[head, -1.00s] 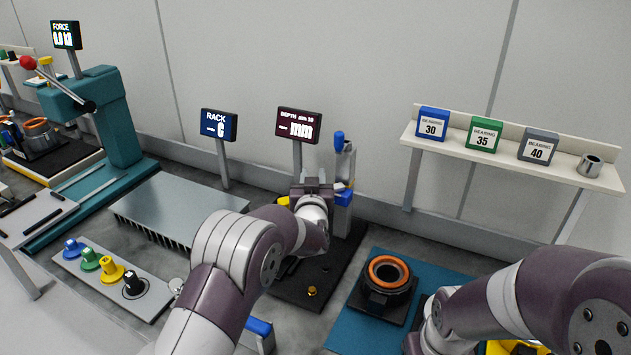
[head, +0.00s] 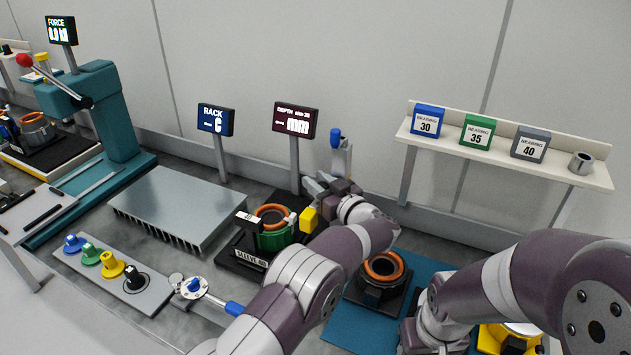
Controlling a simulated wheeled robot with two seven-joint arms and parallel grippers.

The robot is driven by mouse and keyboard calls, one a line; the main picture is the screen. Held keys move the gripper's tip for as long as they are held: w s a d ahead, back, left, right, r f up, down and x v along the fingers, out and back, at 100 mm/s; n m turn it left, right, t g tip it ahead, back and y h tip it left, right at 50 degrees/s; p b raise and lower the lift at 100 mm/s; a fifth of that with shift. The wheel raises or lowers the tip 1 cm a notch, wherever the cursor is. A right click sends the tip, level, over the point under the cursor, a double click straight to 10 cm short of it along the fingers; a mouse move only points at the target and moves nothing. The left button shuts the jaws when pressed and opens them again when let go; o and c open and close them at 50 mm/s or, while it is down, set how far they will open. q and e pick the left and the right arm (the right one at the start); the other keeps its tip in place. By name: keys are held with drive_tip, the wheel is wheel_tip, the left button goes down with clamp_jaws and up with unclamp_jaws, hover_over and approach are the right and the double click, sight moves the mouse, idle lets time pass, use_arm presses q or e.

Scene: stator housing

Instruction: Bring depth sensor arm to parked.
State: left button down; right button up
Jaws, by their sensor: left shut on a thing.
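The depth station has a dark display reading DEPTH (head: 296,119) and a pale upright post (head: 342,160) with a blue knob on top. My left gripper (head: 322,186) is beside the foot of this post, shut on what appears to be the depth sensor arm. The held part is mostly hidden by the gripper and wrist. A yellow block (head: 308,219) shows just below the gripper; I cannot tell whether it belongs to the sensor arm. My right arm comes in at the lower right, and its gripper is out of view.
A green housing with an orange ring (head: 272,216) stands on a black base left of my left arm. Another orange-ringed part (head: 383,267) sits on the blue mat. A ribbed metal rack (head: 178,207) lies left. The bearing shelf (head: 505,155) is at the right.

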use_arm(q)
drive_tip(key=shift+d+r, duration=0.15)
drive_tip(key=shift+r, duration=0.45)
drive_tip(key=c, duration=0.9)
unclamp_jaws()
drive_tip(key=shift+o, duration=0.2)
drive_tip(key=shift+d+f, duration=0.1)
drive_tip(key=shift+f, duration=0.05)
drive_tip(key=shift+s+f, duration=0.15)
drive_tip(key=shift+s, duration=0.05)
drive_tip(key=b+v, duration=0.2)
drive_tip(key=v, duration=1)
drive_tip(key=shift+d, duration=0.25)
drive_tip(key=shift+s, duration=0.15)
